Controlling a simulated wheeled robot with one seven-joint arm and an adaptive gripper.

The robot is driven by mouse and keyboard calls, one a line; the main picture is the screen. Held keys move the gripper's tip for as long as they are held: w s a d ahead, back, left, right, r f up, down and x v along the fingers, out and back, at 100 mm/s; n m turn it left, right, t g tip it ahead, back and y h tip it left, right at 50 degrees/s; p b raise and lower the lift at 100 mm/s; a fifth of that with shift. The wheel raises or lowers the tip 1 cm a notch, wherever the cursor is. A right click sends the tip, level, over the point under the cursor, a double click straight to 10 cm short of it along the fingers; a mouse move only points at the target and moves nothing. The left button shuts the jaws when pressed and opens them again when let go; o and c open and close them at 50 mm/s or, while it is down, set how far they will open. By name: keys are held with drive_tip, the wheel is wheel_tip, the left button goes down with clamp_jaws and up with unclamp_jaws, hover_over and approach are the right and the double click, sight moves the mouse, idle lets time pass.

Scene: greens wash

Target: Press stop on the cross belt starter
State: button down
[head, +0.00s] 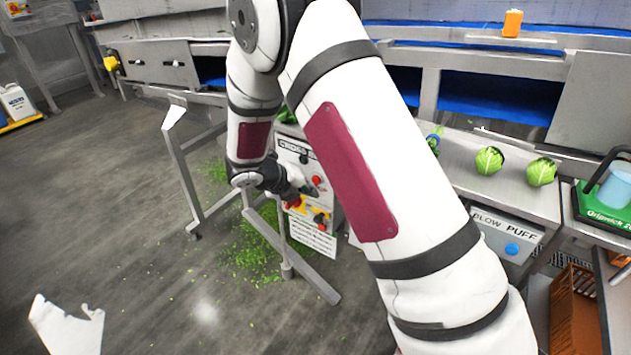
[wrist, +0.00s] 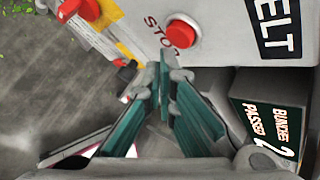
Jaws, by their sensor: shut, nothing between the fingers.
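The cross belt starter (head: 290,150) is a pale box on a stand, its label partly hidden by my arm in the head view. In the wrist view its face (wrist: 225,45) fills the top, with part of the black BELT label (wrist: 278,28) showing. The round red stop button (wrist: 180,32) sits beside the printed word STOP; a red button also shows in the head view (head: 317,180). My gripper (wrist: 165,78) is shut and empty, its teal fingertips close to the face and just below the stop button in the picture. I see no contact with the button.
Other red controls (wrist: 68,9) on yellow backing sit left of the stop button. A paper notice (head: 313,238) hangs below the box. A grey rail stand (head: 180,160) is at the left.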

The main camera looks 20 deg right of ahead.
drive_tip(key=shift+a, duration=0.1)
drive_tip(key=s+a, duration=0.1)
drive_tip(key=a, duration=0.1)
drive_tip(key=s+a+p, duration=0.1)
drive_tip(key=s+a, duration=0.1)
idle(0.4)
idle(0.6)
drive_tip(key=s+d+r+m+g+y, duration=0.1)
drive_tip(key=s+d+r+m, duration=0.2)
drive_tip(key=s+r+m, duration=0.55)
drive_tip(key=s+d+r+m+g+y, duration=0.1)
drive_tip(key=s+d+r+m+y, duration=0.3)
drive_tip(key=r+m, duration=0.7)
drive_tip(key=s+a+r+m+t+y, duration=0.1)
drive_tip(key=s+a+r+m, duration=0.1)
drive_tip(key=s+m, duration=0.6)
drive_tip(key=s+a+r+m+t+y, duration=0.2)
drive_tip(key=s+r+m, duration=0.3)
drive_tip(key=s, duration=0.5)
drive_tip(key=shift+s+a+r+m, duration=0.3)
drive_tip(key=shift+a+m, duration=0.35)
drive_tip(key=shift+m, duration=0.7)
